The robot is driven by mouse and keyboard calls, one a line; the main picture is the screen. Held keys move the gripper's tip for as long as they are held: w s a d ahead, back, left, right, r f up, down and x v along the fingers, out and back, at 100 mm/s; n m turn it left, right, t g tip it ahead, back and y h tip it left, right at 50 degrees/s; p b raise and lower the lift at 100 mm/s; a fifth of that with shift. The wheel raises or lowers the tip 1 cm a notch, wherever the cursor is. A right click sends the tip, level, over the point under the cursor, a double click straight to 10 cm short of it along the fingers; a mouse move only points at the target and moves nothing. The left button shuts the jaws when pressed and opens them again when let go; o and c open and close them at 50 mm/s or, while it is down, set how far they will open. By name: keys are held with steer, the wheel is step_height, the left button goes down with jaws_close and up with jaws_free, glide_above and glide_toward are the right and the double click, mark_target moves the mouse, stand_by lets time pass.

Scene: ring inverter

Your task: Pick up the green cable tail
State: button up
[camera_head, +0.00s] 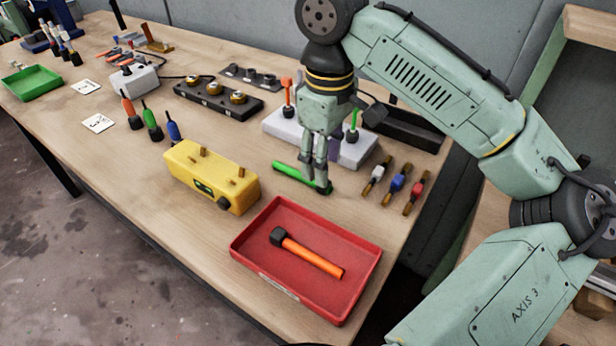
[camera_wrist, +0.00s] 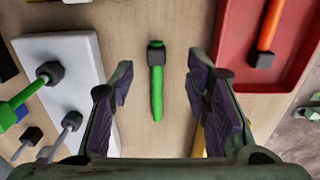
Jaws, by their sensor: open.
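The green cable tail (camera_head: 295,173) lies flat on the bench between the white block and the red tray. In the head view its near end is partly hidden behind my fingers. My gripper (camera_head: 320,177) points down over that end. In the wrist view, the tail (camera_wrist: 157,90) shows a dark block at one end and lies in the gap between my spread fingers (camera_wrist: 160,76), with free space on both sides. My gripper is open and holds nothing.
The red tray (camera_head: 262,231) holds an orange tail. The white block (camera_head: 349,155) carries an upright orange and an upright green tail. A yellow box (camera_head: 222,177) stands left. White, blue and red plugs (camera_head: 398,184) lie right. Bare wood surrounds the green tail.

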steer(key=f, duration=0.3)
steer(key=f+p, duration=0.1)
steer(key=f, duration=0.1)
steer(key=shift+w, duration=0.25)
steer(key=shift+c, duration=0.3)
jaws_close()
